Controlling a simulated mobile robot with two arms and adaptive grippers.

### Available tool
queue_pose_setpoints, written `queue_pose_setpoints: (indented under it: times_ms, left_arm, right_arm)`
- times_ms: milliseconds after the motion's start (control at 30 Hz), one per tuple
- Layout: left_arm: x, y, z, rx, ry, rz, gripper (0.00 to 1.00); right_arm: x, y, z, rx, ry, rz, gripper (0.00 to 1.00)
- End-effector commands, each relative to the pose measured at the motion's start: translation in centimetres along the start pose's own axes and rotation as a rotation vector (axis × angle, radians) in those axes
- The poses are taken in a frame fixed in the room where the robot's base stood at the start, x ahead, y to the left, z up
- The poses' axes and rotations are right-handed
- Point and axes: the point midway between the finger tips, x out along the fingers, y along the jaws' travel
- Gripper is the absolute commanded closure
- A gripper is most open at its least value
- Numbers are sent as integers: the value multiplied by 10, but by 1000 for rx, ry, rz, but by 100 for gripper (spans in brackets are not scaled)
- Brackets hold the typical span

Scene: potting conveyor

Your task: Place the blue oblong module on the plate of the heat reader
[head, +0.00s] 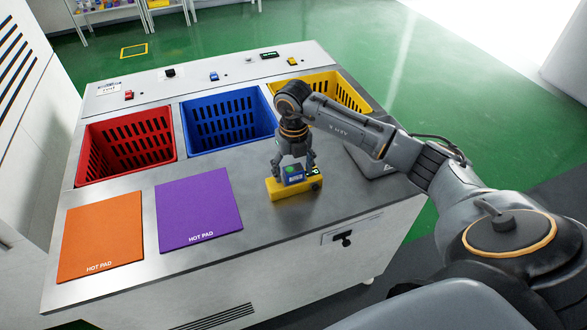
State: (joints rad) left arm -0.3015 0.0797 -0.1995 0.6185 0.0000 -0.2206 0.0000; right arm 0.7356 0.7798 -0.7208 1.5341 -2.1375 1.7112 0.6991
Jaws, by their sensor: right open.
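The heat reader (282,194) is a yellow block with a small green-lit display, standing on the steel worktop right of the purple pad. The blue oblong module (293,176) sits on top of the heat reader and looks to be resting on its plate; the exact contact is too small to tell. My right gripper (295,168) points down over the heat reader, with its fingers apart on either side of the module. Whether the fingers touch the module cannot be told. My left gripper is not in view.
Red (128,152), blue (226,137) and yellow (345,95) bins line the worktop's back. Orange (101,235) and purple (199,212) hot pads lie bare at the left. A grey sloped item (368,168) stands right of the gripper, partly behind my arm.

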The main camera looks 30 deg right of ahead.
Motion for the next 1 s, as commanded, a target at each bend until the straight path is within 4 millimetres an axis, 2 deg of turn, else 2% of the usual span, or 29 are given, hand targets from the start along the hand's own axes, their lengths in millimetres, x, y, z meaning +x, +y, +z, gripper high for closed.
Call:
queue_pose_setpoints:
  times_ms: [167, 267, 700, 833, 1000]
  left_arm:
    - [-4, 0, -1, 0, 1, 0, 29]
    - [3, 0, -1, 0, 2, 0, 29]
    - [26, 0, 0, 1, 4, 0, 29]
    - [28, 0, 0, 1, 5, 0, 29]
    - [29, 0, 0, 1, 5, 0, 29]
  right_arm:
    - [-4, 0, 0, 0, 0, 0, 29]
    - [-12, 0, 1, 0, -4, 1, 29]
    - [-101, 0, 1, -1, -6, 2, 29]
    - [-116, 0, 1, 1, -2, 2, 29]
    - [-123, 0, 0, 1, -1, 1, 29]
